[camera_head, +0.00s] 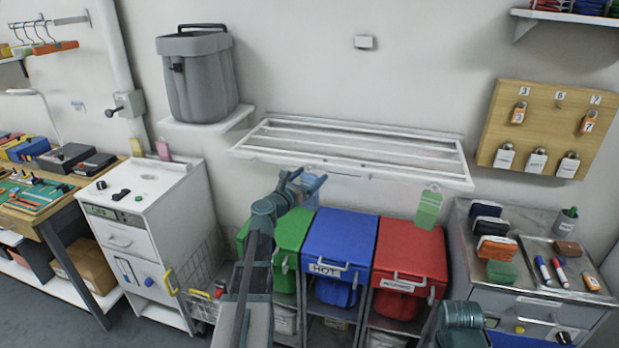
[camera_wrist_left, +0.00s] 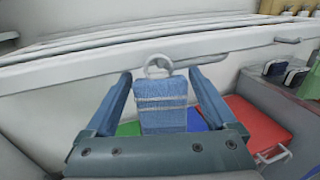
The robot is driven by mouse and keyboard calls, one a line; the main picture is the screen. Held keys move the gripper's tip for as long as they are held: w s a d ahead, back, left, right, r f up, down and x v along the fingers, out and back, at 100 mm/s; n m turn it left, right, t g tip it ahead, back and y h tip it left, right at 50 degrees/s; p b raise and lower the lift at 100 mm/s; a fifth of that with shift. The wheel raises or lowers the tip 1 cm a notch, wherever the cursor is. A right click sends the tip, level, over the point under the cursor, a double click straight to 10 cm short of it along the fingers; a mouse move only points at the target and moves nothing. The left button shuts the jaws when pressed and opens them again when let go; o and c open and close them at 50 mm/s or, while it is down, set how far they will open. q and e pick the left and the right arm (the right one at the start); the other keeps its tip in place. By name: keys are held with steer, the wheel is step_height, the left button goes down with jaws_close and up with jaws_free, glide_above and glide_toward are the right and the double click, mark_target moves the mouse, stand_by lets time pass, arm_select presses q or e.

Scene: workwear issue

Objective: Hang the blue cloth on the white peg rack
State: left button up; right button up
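The white peg rack (camera_head: 350,172) is a slatted frame on the wall; its front rail (camera_wrist_left: 75,76) crosses the left wrist view. The blue cloth (camera_head: 312,182) is upright at the rack's front edge, its pale ring (camera_wrist_left: 158,64) in front of the rail. I cannot tell whether the ring is on a peg. My left gripper (camera_head: 300,180) is open, with one finger on each side of the blue cloth (camera_wrist_left: 162,112) and gaps visible between. A green cloth (camera_head: 429,208) hangs at the rack's right end. My right gripper is not visible; only part of that arm shows.
Green (camera_head: 292,235), blue (camera_head: 340,238) and red (camera_head: 411,248) lidded bins stand below the rack. A grey container (camera_head: 198,80) sits on a shelf to the left. A grey cabinet (camera_head: 540,300) with small items stands at right, below a wooden lock board (camera_head: 545,120).

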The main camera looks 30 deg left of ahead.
arm_select(q)
steer(key=shift+o, duration=0.3)
steer(key=s, duration=1.3)
steer(key=shift+s+a, duration=0.15)
steer(key=shift+s, duration=0.25)
steer(key=w, duration=1.3)
steer(key=shift+w, duration=0.4)
steer(key=shift+s, duration=0.15)
